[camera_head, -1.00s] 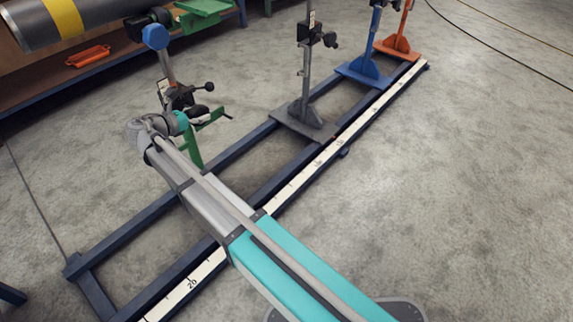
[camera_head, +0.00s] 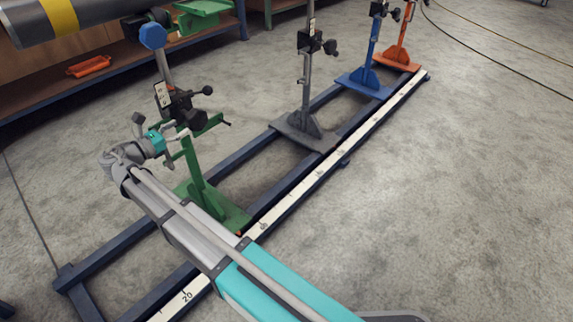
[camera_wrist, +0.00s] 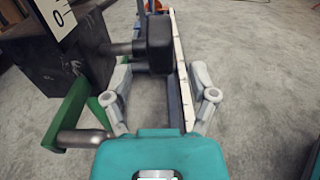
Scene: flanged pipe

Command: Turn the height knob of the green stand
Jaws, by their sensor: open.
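The green stand (camera_head: 194,168) rises from the rail, with a dark clamp block (camera_head: 178,104) and a white scale plate (camera_head: 162,94) on its post. A black knob (camera_head: 207,90) sticks out to the right of the block on a short shaft. In the wrist view, a black knob (camera_wrist: 160,45) sits on a grey shaft beside the dark block (camera_wrist: 78,62). My gripper (camera_head: 178,130) is beside the stand, below the block. In the wrist view, my gripper (camera_wrist: 160,73) is open, with its fingers apart and the knob ahead between them; I see no contact.
A green arm (camera_wrist: 68,115) with a grey cylinder (camera_wrist: 80,138) lies close to my left finger in the wrist view. Grey (camera_head: 305,125), blue (camera_head: 370,75) and orange (camera_head: 400,50) stands follow along the rail (camera_head: 300,190). The floor to the right is clear.

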